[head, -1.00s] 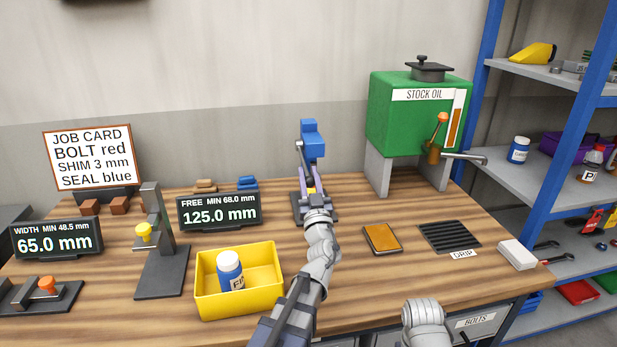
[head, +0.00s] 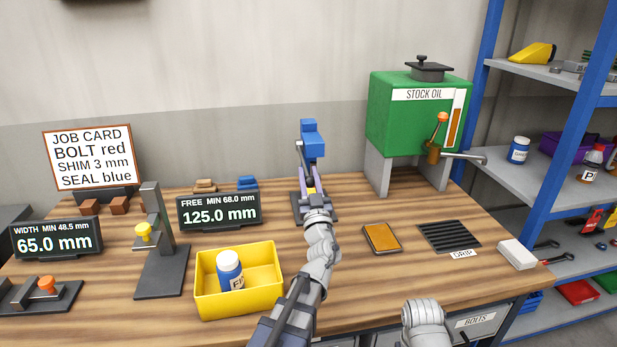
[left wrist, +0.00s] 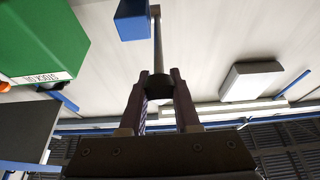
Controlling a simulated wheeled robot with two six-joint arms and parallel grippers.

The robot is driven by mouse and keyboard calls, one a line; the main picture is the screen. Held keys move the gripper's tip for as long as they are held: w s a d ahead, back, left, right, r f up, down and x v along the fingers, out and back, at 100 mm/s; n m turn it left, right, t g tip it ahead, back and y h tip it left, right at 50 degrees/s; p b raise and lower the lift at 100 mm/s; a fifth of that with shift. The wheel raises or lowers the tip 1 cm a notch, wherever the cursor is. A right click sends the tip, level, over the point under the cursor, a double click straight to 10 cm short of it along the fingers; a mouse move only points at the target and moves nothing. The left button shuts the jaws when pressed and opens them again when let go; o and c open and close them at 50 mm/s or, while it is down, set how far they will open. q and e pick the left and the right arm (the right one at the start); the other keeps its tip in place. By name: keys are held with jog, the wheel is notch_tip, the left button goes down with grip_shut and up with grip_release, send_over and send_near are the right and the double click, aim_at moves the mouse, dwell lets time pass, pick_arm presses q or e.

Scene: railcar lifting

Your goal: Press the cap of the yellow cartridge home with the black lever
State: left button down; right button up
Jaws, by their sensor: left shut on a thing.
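A press with a blue head (head: 312,139) stands at the back middle of the bench in the head view. Its lever (left wrist: 157,42) shows in the left wrist view as a thin grey rod with a black grip (left wrist: 158,86) at its near end. My left gripper (head: 309,180) is in front of the press and shut on that black grip, which sits between its fingertips in the left wrist view (left wrist: 158,88). A small yellow patch shows behind the fingers in the head view. My gripper and arm hide most of the cartridge and its cap. My right gripper is not in view.
A yellow bin (head: 207,295) with a blue-and-white bottle (head: 229,270) stands left of my arm. Left of it is a dark stand (head: 160,272) with a yellow knob. A green stock oil tank (head: 415,125) stands back right.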

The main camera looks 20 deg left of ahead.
pick_arm(q)
jog(key=shift+s, duration=0.1)
dwell(0.5)
jog(key=c, duration=0.6)
grip_release()
jog(key=shift+c, duration=0.2)
jog(key=b+v, duration=0.3)
jog(key=v, duration=0.4)
jog(key=shift+s, duration=0.1)
jog(key=shift+s+d+f, duration=0.1)
jog(key=shift+s+d, duration=0.1)
jog(key=shift+s, duration=0.05)
